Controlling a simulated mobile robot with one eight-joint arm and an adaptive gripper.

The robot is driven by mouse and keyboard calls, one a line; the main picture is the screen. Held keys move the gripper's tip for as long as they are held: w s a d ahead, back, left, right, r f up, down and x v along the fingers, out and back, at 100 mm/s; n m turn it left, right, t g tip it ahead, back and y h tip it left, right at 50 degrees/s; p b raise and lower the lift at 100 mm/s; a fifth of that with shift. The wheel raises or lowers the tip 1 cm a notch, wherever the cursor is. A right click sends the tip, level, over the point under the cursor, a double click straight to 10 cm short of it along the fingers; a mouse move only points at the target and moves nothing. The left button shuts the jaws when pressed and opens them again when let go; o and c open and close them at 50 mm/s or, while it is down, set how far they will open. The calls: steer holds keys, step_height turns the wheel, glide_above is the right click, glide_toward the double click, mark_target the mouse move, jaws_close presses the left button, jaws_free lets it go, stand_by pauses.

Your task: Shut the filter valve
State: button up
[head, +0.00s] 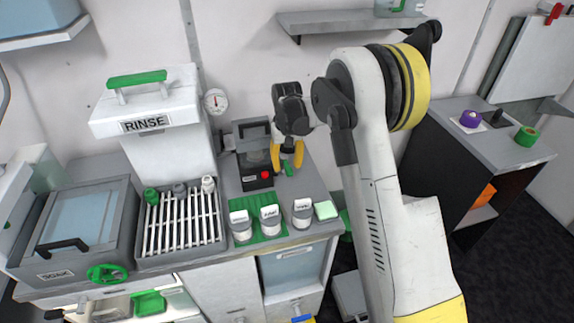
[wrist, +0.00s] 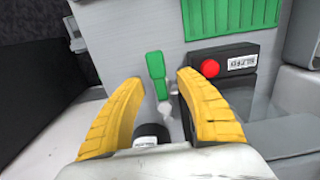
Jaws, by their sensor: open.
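A small green lever handle (wrist: 157,75) on a pale stem, which looks like the valve handle, shows in the wrist view beyond the fingertips, on the grey counter surface. In the head view the green handle (head: 289,168) is just below and between the yellow fingers. My gripper (head: 287,157) is open over the counter, right of the black box with the red button. In the wrist view my gripper (wrist: 157,85) has one yellow finger on each side of the handle's line. I cannot tell whether either finger touches it. The valve body is largely hidden.
The black box (head: 252,165) with a red button (wrist: 210,68) stands close beside the handle. The RINSE unit (head: 150,115) and rack are to the left. A side counter (head: 470,135) is at right.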

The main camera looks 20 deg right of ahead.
steer(key=shift+c, duration=0.5)
jaws_close()
